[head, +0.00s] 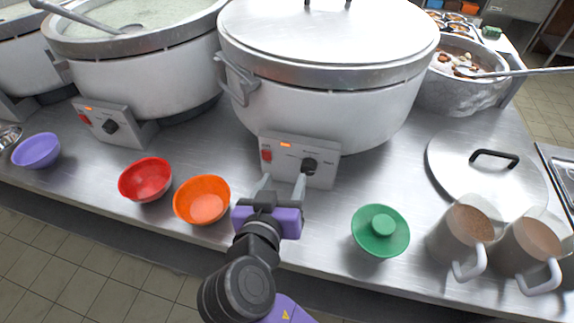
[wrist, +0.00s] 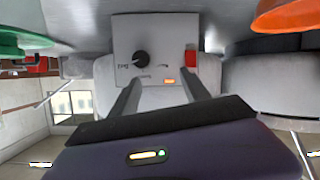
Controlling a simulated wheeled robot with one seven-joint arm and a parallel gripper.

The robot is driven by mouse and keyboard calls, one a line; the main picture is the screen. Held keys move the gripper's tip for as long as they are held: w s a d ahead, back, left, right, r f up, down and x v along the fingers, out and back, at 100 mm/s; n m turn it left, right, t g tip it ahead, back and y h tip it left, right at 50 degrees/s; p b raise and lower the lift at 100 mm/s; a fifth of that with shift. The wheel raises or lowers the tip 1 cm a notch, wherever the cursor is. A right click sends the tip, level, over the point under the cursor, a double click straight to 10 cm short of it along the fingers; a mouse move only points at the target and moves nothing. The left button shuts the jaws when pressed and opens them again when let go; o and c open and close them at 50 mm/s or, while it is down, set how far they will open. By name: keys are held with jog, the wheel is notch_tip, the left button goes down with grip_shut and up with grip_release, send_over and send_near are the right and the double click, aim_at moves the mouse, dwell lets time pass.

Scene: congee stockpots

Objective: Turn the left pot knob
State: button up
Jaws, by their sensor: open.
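My gripper (head: 282,184) is open and empty, its two fingers pointing at the control panel (head: 279,151) of the big lidded pot (head: 330,105) in the middle. A black knob (head: 310,166) sits on that panel, just beyond the right finger; a red switch and a lit orange display are to its left. In the upside-down wrist view the knob (wrist: 141,59) is near one fingertip, and contact cannot be told. Another large pot (head: 150,75), open with pale congee and a ladle, stands to the left. Its knob (head: 110,127) is on its own panel, well away from my gripper.
A red bowl (head: 146,180), an orange bowl (head: 202,200) and a purple bowl (head: 36,150) line the counter's front left. A green bowl (head: 380,231), two mugs and a loose pot lid (head: 487,180) lie to the right. A third pot is partly visible far left.

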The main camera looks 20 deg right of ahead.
aim_at(307, 171)
jog(key=shift+w+d+f+m+g+h+p, duration=0.1)
jog(key=shift+w+d+f+m+g+h, duration=0.2)
jog(key=shift+w+d+f, duration=0.6)
jog(key=shift+w+d+f+m+g+h+p, duration=0.1)
jog(key=shift+w+d+f+m, duration=0.25)
jog(key=shift+d, duration=1)
jog(key=shift+w+d+f+m+g+h+p, duration=0.15)
jog(key=shift+w+d+f+m, duration=0.3)
jog(key=shift+d+f, duration=0.5)
jog(key=shift+d+r, duration=0.15)
jog(key=shift+d, duration=0.05)
jog(key=shift+c, duration=0.4)
grip_shut()
